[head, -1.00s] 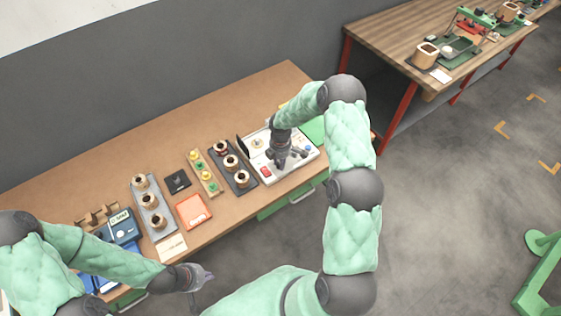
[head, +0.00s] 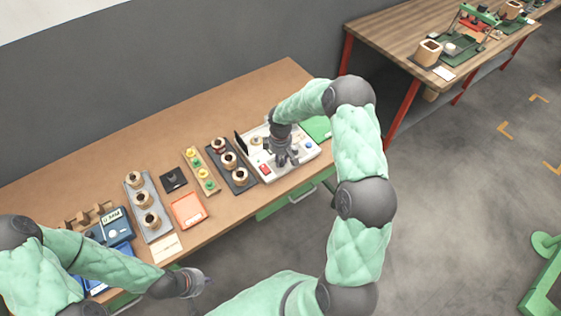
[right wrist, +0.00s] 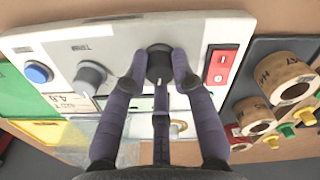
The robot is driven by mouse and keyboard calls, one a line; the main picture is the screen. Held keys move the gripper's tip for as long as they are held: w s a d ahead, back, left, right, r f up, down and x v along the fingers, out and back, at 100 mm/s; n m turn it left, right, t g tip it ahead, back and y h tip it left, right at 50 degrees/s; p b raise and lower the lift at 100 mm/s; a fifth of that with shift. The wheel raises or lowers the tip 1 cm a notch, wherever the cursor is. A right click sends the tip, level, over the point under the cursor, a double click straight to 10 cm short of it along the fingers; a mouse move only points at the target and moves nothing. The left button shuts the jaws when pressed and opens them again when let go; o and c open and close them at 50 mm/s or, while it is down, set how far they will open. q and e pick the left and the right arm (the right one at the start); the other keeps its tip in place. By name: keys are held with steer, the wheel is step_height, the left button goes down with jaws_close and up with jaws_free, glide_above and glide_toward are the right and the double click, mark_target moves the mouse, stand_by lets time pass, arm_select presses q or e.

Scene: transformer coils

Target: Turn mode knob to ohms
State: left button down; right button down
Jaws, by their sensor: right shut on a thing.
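The white tester panel (head: 272,176) sits at the right end of the bench. In the right wrist view, the panel (right wrist: 120,50) carries a dark knob (right wrist: 159,52) near its middle and a grey knob (right wrist: 90,75) with a pointer line to its left. My right gripper (right wrist: 161,72) is shut on the dark knob, a finger on either side; it also shows over the panel in the head view (head: 287,161). The knob's lower part and any mode marks around it are hidden. My left gripper (head: 207,280) hangs in front of the bench, away from the panel; its opening is unclear.
A red rocker switch (right wrist: 220,66) lies right of the gripped knob, and a blue button (right wrist: 38,73) at the panel's left. Coils on a dark tray (head: 240,185) stand beside the panel. A blue meter (head: 112,232) is at the bench's left.

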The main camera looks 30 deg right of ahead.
steer(key=shift+m+b, duration=1)
steer(key=shift+m, duration=1.2)
steer(key=c, duration=1)
jaws_free()
step_height(320, 180, up, 12)
